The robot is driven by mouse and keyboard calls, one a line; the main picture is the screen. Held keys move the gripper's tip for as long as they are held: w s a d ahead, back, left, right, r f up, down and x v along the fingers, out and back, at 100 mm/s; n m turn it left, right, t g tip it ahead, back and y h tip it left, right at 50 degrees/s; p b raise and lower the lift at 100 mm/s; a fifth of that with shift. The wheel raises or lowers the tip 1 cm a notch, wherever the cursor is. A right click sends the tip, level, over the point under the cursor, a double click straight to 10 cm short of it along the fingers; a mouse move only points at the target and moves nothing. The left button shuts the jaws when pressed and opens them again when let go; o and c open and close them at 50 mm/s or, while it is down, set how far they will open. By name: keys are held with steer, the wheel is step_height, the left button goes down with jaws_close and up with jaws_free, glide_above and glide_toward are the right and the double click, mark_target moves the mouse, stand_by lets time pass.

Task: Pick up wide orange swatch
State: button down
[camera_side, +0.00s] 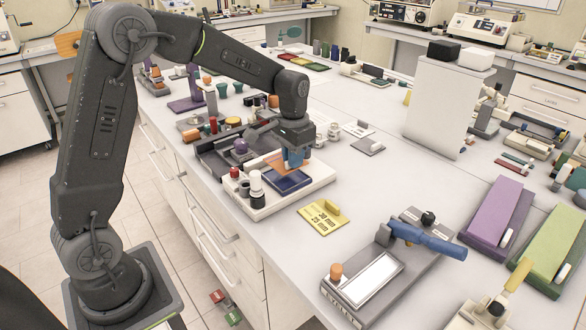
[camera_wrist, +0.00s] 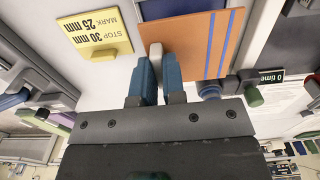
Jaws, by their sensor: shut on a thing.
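The wide orange swatch (camera_wrist: 200,45) is a flat orange sheet with two blue stripes, seen beyond my fingertips in the wrist view. In the side view the swatch (camera_side: 276,163) shows only partly around my gripper. My gripper (camera_side: 293,162) points down, and its blue fingers (camera_wrist: 156,72) are closed on a pale tab (camera_wrist: 156,50) at the swatch. The swatch is at the back of a dark blue tray (camera_side: 290,182) on a white base. I cannot tell whether it touches anything beneath it.
A yellow card (camera_side: 323,218) marked 30 mm and 25 mm lies in front of the base. A grey tester with a blue handle (camera_side: 428,240) stands front right.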

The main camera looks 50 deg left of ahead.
steer(key=s+a+r, duration=0.6)
steer(key=a+r, duration=0.1)
steer(key=a, duration=0.2)
glide_above(293, 182)
step_height(293, 182, down, 7)
steer(key=shift+r, duration=0.1)
steer(key=shift+f, duration=2.1)
steer(key=shift+f, duration=0.1)
steer(key=c, duration=1.2)
jaws_free()
